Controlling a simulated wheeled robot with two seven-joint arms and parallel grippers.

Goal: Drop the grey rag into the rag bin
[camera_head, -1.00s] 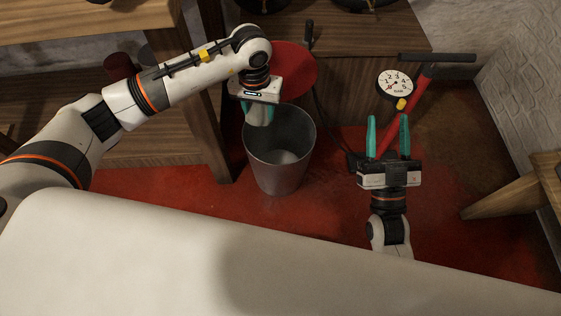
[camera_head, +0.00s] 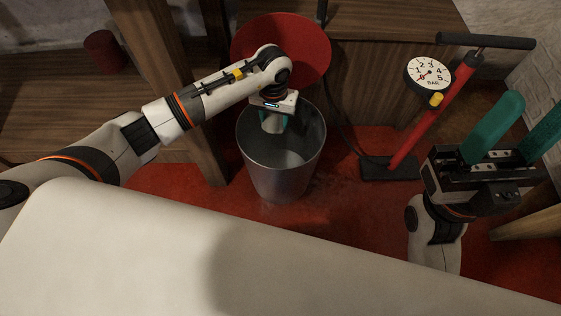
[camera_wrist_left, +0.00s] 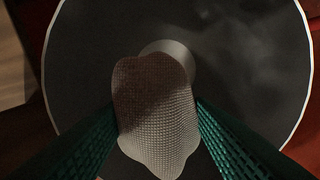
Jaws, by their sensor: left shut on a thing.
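The rag bin (camera_head: 280,175) is a grey metal bucket on the red floor; in the left wrist view its rim (camera_wrist_left: 309,60) encircles most of the picture. My left gripper (camera_head: 274,126) points down at the bin's mouth, over its back left part. It is shut on the grey rag (camera_wrist_left: 157,115), which hangs between the green fingers over the bin's inside. In the head view the rag (camera_head: 272,122) shows only as a small pale patch below the gripper. My right gripper (camera_head: 512,135) is at the right with its green fingers apart and nothing between them.
A red round disc (camera_head: 280,45) stands behind the bin. A red floor pump (camera_head: 420,120) with a dial (camera_head: 429,75) stands to the right, near my right gripper. Wooden furniture (camera_head: 170,70) rises at the left. Red floor is clear in front of the bin.

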